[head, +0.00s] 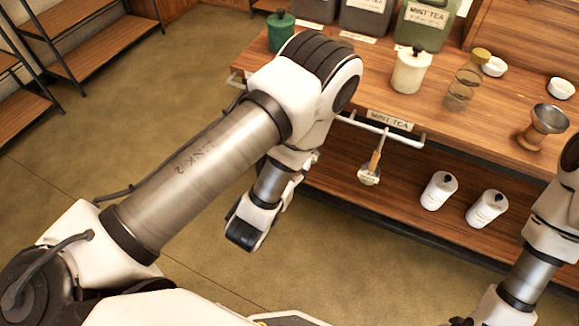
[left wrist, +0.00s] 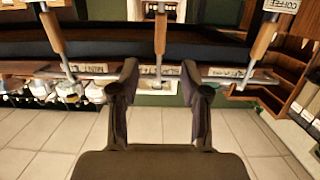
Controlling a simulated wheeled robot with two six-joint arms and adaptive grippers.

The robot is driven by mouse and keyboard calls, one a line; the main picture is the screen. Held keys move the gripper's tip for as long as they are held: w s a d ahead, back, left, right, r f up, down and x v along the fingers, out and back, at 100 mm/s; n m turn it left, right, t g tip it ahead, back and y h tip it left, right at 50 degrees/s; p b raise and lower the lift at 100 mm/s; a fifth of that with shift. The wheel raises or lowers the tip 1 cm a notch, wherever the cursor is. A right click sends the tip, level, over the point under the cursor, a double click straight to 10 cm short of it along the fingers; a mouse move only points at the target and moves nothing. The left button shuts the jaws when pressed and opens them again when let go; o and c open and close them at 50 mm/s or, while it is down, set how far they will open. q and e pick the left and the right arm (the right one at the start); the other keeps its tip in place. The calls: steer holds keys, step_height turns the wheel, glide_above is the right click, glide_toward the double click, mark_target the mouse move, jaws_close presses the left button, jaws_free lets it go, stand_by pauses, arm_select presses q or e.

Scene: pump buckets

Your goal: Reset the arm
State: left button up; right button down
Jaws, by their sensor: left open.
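My left arm (head: 200,165) comes in from the left in the head view, bends at a white joint near the counter's front edge, and its lower part (head: 250,220) hangs down in front of the counter. Its fingers do not show clearly there. In the left wrist view my left gripper (left wrist: 160,78) is open, with two dark fingers apart and nothing between them. Beyond the fingers is a rail (left wrist: 215,78) with wooden-handled tools hanging from it. My right arm (head: 530,270) shows at the right edge of the head view; its gripper is outside the picture.
A ladle (head: 370,172) hangs at the front rail. White canisters (head: 438,192) stand on the lower shelf. Open floor (head: 120,130) lies left.

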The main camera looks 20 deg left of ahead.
arm_select(q)
steer(key=s+a+r+n+g+y+p, duration=0.2)
steer(key=s+a+r+n+y+p, duration=0.15)
steer(key=a+p, duration=0.3)
steer(key=s+f+m+g+h+p, duration=0.1)
steer(key=s+f+g, duration=0.4)
steer(key=s, duration=0.4)
steer(key=s+f+m+g+h+p, duration=0.1)
steer(key=s+f+g+h, duration=0.1)
steer(key=s+f+g, duration=0.3)
steer(key=s+g, duration=0.3)
steer(key=s, duration=0.2)
steer(key=shift+a+f+m+g+p, duration=0.25)
steer(key=shift+m+g+p, duration=0.05)
steer(key=shift+m+p, duration=0.05)
steer(key=shift+w, duration=0.1)
stand_by(0.6)
